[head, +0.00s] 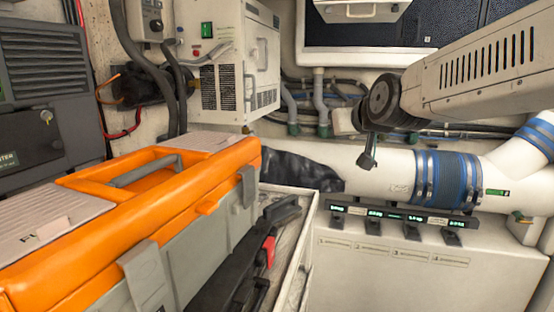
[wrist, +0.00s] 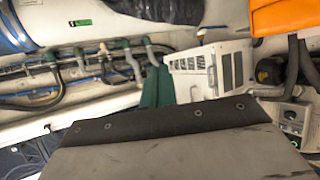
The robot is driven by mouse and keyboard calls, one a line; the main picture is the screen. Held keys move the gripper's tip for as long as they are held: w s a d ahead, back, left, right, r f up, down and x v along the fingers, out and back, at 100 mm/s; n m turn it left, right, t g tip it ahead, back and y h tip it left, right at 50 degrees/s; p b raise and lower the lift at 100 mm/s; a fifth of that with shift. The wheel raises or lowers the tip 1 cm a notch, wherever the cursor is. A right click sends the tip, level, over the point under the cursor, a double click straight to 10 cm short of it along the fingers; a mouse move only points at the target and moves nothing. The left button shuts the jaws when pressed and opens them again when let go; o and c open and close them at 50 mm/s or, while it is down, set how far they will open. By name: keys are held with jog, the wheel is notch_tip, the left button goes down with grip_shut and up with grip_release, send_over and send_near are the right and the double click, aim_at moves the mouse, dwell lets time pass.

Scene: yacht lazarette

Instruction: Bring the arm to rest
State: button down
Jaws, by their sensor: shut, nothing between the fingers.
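My arm (head: 480,70) reaches in from the upper right of the head view. Its dark round wrist joint (head: 382,100) is in front of the back wall, above the white pipe, with a small dark part hanging below it. In the wrist view my gripper (wrist: 157,70) shows as two dark green fingers side by side, beyond a large grey body with a dark riveted edge. The fingers are shut and nothing shows between them. In the head view the fingers are hard to make out.
An orange and grey toolbox (head: 225,162) fills the lower left, beside a dark case (head: 235,265) with a red latch. A white cabinet (head: 240,65) hangs at the back. The white pipe (head: 380,172) runs behind a white unit (head: 400,265). Open air surrounds the wrist's left side.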

jog(key=s+d+f+m+g+h, duration=0.1)
jog(key=s+d+f+g, duration=0.2)
jog(key=s, duration=0.9)
jog(key=s+d+f+m+g+h, duration=0.1)
jog(key=s+d+f+g, duration=0.3)
jog(key=s+f, duration=0.4)
jog(key=s+d+f+g+h, duration=0.1)
jog(key=s+d+f+g, duration=0.3)
jog(key=s, duration=1.2)
jog(key=shift+s+d+f+m, duration=0.2)
jog(key=shift+d+f+m, duration=0.25)
jog(key=shift+f, duration=0.3)
